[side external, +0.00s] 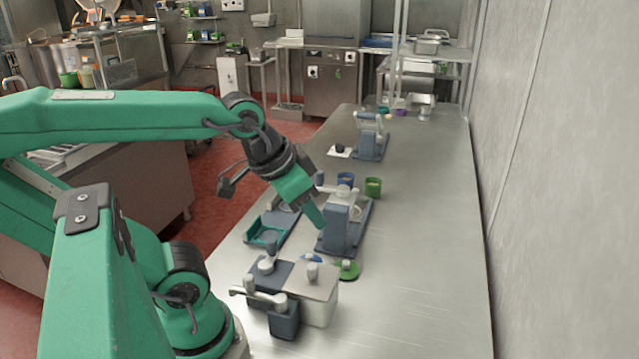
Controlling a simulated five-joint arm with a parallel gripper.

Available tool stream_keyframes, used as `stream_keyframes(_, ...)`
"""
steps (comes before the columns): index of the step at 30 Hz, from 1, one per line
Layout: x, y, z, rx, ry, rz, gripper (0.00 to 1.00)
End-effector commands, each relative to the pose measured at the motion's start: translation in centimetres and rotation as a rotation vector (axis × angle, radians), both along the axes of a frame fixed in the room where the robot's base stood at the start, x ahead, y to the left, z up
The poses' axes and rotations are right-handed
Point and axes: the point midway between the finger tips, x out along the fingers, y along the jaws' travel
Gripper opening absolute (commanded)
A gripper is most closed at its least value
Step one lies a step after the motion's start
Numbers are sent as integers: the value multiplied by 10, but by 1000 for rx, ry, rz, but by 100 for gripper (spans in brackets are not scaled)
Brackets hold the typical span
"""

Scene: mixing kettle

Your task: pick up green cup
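My gripper (317,216) is a green end piece pointing down and to the right. It is left of and nearer the camera than the green cup, with a clear gap between them. One green fingertip shows in front of a blue-grey stand; the other finger is not clearly seen, so I cannot tell if the gripper is open. The green cup's lower part and rim are in view. Nothing visible is held.
The blue-grey stand (345,225) with a white top is close beside my gripper. A blue-grey tray (272,232) lies to its left. A white-and-grey kettle unit (312,290) and a green lid-like disc (347,270) are nearer. The table's right side is clear.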

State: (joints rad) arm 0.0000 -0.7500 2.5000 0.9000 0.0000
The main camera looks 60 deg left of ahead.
Motion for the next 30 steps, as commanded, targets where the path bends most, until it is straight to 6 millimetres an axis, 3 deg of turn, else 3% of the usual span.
stream_keyframes(2, 0, 0, 0, 0, 0, 0, 36)
stream_keyframes(8, 0, 0, 0, 0, 0, 0, 74)
stream_keyframes(9, 0, 0, 0, 0, 0, 0, 75)
stream_keyframes(22, 6, 2, 5, 1, 4, 4, 75)
stream_keyframes(30, 39, 12, 27, 10, 32, 24, 75)
